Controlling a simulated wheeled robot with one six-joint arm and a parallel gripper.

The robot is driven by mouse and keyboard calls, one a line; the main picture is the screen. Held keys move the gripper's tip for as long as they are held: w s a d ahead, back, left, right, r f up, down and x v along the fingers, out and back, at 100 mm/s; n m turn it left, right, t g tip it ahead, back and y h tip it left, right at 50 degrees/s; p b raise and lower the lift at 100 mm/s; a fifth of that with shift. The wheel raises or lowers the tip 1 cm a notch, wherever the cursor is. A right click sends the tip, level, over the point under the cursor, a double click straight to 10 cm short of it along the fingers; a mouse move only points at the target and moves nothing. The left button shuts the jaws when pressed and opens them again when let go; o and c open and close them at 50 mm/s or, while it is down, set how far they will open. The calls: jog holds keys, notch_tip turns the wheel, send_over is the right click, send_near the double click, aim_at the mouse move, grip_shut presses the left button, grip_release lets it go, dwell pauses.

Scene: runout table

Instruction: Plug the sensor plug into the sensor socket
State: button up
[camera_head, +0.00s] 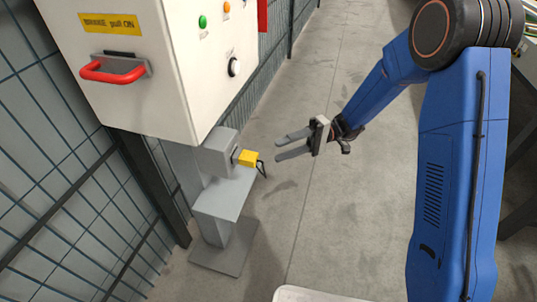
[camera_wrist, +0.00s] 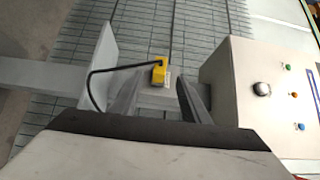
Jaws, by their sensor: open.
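The yellow sensor plug (camera_head: 249,158) sits at the right face of a grey socket box (camera_head: 219,153), above a small grey shelf. A dark part shows between plug and box; I cannot tell whether the plug is seated. A black cable (camera_head: 263,168) bends down from the plug's outer end. My gripper (camera_head: 278,149) is open and empty, to the right of the plug and apart from it, with its fingers pointing left towards it. In the wrist view the plug (camera_wrist: 158,70) appears between the fingertips of my gripper (camera_wrist: 159,86), beyond them, with its cable (camera_wrist: 100,70) looping left.
The grey shelf (camera_head: 222,196) is on a post. A mesh fence (camera_head: 60,180) runs along the left.

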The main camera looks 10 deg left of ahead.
jog(key=shift+v, duration=1.9)
jog(key=s+d+r+m+t+h, duration=0.2)
jog(key=s+d, duration=0.5)
jog(key=d, duration=0.4)
jog(key=s+d+r+m+t+h, duration=0.3)
jog(key=s+d+t+h, duration=0.4)
jog(key=d, duration=0.5)
jog(key=s+d+r+m+t+h, duration=0.3)
jog(key=s+d+t, duration=0.4)
jog(key=d, duration=0.4)
notch_tip(320, 180, up, 2)
jog(key=shift+s+d+r+h, duration=0.1)
jog(key=shift+s+d+h, duration=0.2)
jog(key=shift+h, duration=0.6)
